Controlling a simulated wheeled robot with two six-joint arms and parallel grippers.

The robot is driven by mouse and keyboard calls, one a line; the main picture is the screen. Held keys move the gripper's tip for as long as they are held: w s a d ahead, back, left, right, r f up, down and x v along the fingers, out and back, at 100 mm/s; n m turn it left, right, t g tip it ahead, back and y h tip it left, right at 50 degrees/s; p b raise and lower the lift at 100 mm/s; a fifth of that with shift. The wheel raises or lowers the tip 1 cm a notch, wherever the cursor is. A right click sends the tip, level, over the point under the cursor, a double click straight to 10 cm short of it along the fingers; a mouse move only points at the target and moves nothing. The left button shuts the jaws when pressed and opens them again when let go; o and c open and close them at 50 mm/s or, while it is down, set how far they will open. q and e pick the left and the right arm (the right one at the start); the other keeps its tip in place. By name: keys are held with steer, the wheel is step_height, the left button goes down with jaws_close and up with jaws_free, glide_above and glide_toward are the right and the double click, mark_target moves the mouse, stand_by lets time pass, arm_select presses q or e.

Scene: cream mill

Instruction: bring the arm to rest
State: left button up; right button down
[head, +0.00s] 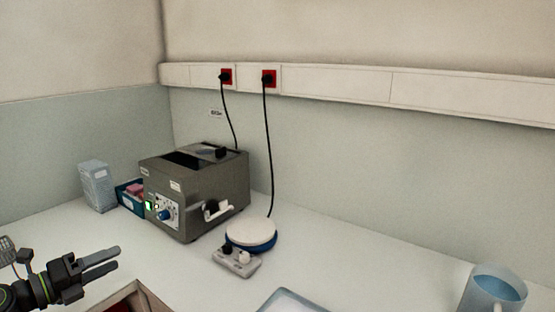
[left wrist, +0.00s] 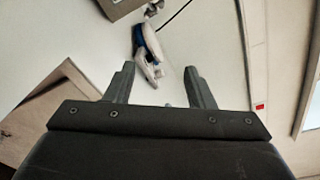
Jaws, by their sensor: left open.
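My left gripper (head: 112,259) reaches in from the left of the head view, above the front left of the white bench. Its two dark fingers are apart with nothing between them. In the left wrist view the open fingers (left wrist: 159,88) point toward the bench, with empty space between them. My right gripper does not show in either view.
A grey mill-like box (head: 215,192) stands at the back left. A round white-topped device (head: 251,232) sits beside it. A pale carton (head: 97,186), blue box (head: 131,199), brown-edged tray (head: 153,301), pale tray (head: 290,300) and blue beaker (head: 493,290) also stand there.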

arm_select(q)
steer(key=s+f+n+g+y, duration=0.1)
steer(key=s+f+n+y, duration=0.6)
steer(key=n, duration=0.5)
steer(key=s+f+n+y, duration=0.5)
steer(key=f+n+y, duration=0.3)
steer(key=n, duration=0.4)
steer(key=s+d+f+n+g+h, duration=0.2)
steer(key=s+d+f+n+g, duration=0.25)
steer(key=s, duration=0.45)
steer(key=s+d+f+n+g+h, duration=0.25)
steer(key=s+d+f+g, duration=0.3)
steer(key=s, duration=0.35)
step_height(320, 180, down, 25)
steer(key=s+f+g, duration=0.2)
steer(key=s+f, duration=1.3)
steer(key=s, duration=0.1)
steer(key=shift+d+f, duration=0.35)
steer(key=shift+f, duration=0.05)
